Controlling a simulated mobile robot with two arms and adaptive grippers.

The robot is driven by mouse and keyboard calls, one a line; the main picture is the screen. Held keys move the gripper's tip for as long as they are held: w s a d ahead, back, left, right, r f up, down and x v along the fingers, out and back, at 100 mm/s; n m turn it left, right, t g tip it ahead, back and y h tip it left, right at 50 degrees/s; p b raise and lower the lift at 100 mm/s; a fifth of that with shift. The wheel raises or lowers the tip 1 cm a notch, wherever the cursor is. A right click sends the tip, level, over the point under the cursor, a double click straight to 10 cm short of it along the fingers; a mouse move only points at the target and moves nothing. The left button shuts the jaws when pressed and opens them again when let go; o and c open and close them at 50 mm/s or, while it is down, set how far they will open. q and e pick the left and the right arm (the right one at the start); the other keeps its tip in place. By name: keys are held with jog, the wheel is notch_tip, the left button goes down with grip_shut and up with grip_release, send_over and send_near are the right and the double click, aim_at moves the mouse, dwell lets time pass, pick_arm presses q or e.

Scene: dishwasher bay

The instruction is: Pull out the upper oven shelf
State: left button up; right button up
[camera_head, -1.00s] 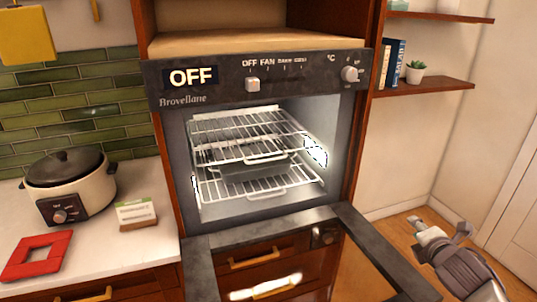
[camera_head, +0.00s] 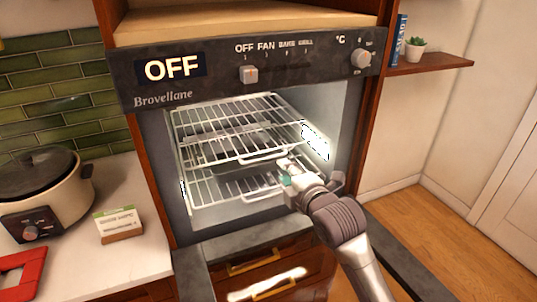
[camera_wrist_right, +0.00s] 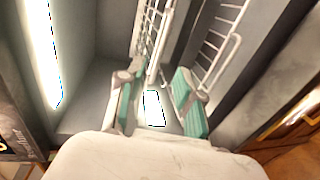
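The upper oven shelf (camera_head: 228,130) is a white wire rack inside the open oven, with a looped handle (camera_head: 265,159) at its front. A similar lower shelf (camera_head: 232,188) sits beneath it. My right gripper (camera_head: 286,173) is at the oven mouth, close to the upper shelf's front right and just beside the handle. In the right wrist view its two teal-padded fingers (camera_wrist_right: 160,75) are apart. The upper shelf's edge (camera_wrist_right: 152,45) lies ahead of the gap between them; I cannot tell whether they touch it. My left gripper is not in view.
The oven door (camera_head: 395,255) is folded down in front, partly under my right arm. The oven's control panel (camera_head: 215,75) overhangs the cavity. A cooker (camera_head: 45,195) and a small card stand (camera_head: 119,224) are on the left counter. The floor at right (camera_head: 440,225) is clear.

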aim_at(269, 158)
jog(key=p+x, duration=0.1)
jog(key=x, duration=0.8)
jog(key=shift+w+a+f+p, duration=0.1)
jog(key=shift+w+a+p, duration=0.15)
jog(key=shift+p, duration=0.15)
jog(key=shift+w+a, duration=0.1)
jog(key=shift+w, duration=0.4)
jog(key=shift+w+a+f, duration=0.2)
jog(key=shift+w+f, duration=0.05)
jog(key=shift+w, duration=0.1)
jog(key=shift+s, duration=0.1)
grip_shut()
